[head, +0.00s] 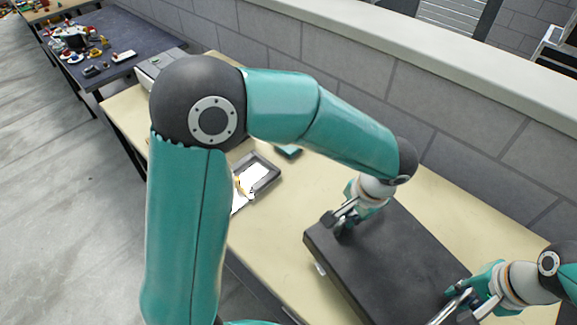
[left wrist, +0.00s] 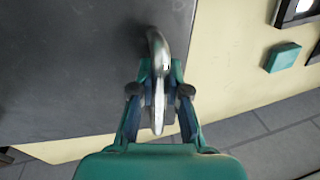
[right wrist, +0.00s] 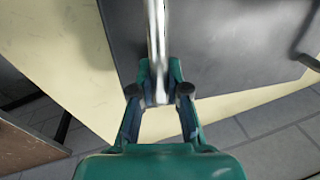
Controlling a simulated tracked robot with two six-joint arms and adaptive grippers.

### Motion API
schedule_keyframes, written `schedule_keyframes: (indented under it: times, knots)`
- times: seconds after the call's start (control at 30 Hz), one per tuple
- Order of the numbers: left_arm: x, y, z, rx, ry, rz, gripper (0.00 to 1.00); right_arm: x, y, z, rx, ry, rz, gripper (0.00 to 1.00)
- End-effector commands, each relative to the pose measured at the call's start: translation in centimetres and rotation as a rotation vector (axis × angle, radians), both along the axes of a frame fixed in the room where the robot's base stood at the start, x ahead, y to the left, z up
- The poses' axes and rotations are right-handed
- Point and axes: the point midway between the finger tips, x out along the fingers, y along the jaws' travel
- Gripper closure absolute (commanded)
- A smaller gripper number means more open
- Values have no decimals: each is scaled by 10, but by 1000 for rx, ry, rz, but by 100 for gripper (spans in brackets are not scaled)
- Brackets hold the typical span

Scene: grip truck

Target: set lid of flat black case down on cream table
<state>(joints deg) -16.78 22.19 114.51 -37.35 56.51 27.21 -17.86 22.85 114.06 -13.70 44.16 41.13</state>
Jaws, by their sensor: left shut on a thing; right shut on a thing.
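The flat black case lid (head: 385,265) is a dark slab over the cream table (head: 258,240), at lower right in the head view. My left gripper (head: 347,214) is shut on a silver handle at the lid's far left end; the left wrist view shows this handle (left wrist: 157,75) between the fingers. My right gripper (head: 462,296) is shut on a second handle at the nearer right end; the right wrist view shows this handle (right wrist: 156,45) too. I cannot tell whether the lid touches the table or a case base beneath it.
A grey-framed tray with white inside (head: 258,172) and a small teal block (head: 288,151) lie on the table left of the lid. A grey wall (head: 440,95) runs behind the table. A dark table with several small objects (head: 125,35) stands far left.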

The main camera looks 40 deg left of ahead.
Motion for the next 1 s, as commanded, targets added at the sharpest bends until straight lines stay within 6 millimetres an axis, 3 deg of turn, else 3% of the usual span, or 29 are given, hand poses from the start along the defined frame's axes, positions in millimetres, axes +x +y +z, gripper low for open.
schedule_keyframes:
  times: [0.37, 1.0]
  knots:
    - [0, 0, -7, 0, -1, 1, 100, 1, 0, -7, 1, -1, 0, 100]
    - [0, 0, -46, 0, -1, 0, 100, 0, 0, -46, 1, -1, -1, 100]
